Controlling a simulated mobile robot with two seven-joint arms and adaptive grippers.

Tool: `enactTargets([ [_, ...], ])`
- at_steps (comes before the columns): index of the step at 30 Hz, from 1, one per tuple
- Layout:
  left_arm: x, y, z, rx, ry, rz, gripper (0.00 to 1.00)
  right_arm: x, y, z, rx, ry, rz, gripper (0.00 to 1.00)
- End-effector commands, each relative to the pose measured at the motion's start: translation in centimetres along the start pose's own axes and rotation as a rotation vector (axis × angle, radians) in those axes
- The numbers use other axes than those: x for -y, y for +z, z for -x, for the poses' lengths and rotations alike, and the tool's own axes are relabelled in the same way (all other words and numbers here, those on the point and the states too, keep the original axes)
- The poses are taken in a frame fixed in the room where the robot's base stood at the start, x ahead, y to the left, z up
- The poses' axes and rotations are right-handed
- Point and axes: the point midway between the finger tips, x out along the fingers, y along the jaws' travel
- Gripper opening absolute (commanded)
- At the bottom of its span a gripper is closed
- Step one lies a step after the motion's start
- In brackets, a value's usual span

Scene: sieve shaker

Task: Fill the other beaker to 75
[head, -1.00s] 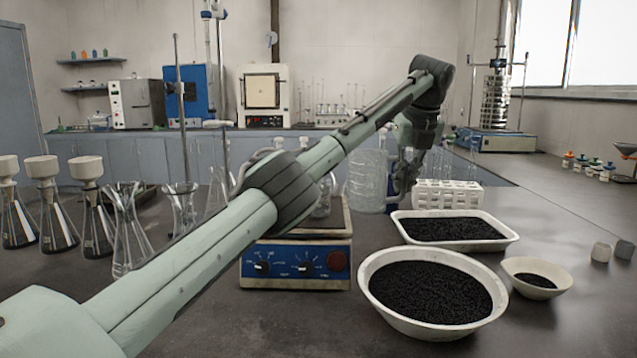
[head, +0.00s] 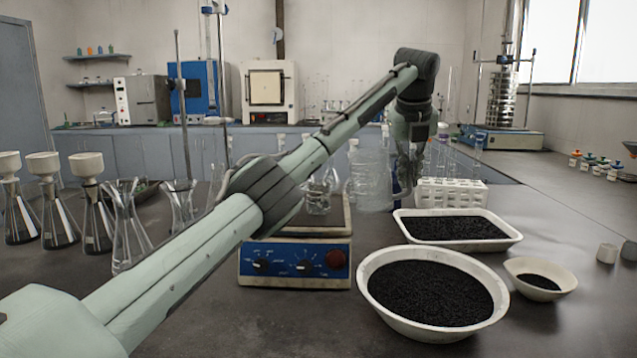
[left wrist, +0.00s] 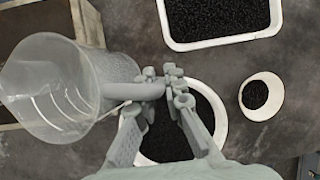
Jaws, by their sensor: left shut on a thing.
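A clear graduated beaker with a handle (head: 371,182) is held above the bench, right of the hot plate. In the left wrist view the beaker (left wrist: 52,88) fills the left side, and no black grains show inside. My left gripper (head: 404,188) is shut on its handle; the fingers (left wrist: 160,86) also show in the left wrist view. Black granules fill a large white bowl (head: 430,292) in front. A white tray (head: 512,240) of black granules lies behind it. My right gripper is not in view. I cannot make out a second beaker clearly.
A blue hot plate (head: 295,267) with glassware stands left of the bowl. A small white dish (head: 560,279) holds some granules at right. A white rack (head: 450,193) stands behind the tray. Several funnel flasks (head: 97,222) line the left.

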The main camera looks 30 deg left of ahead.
Motion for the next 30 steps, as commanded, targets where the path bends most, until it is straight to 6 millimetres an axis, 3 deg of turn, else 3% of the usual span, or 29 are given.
enactTargets([
  [30,-4.5,2.8,3.9,-0.111,-0.455,0.203,0.00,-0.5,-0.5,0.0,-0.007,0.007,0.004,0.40],
])
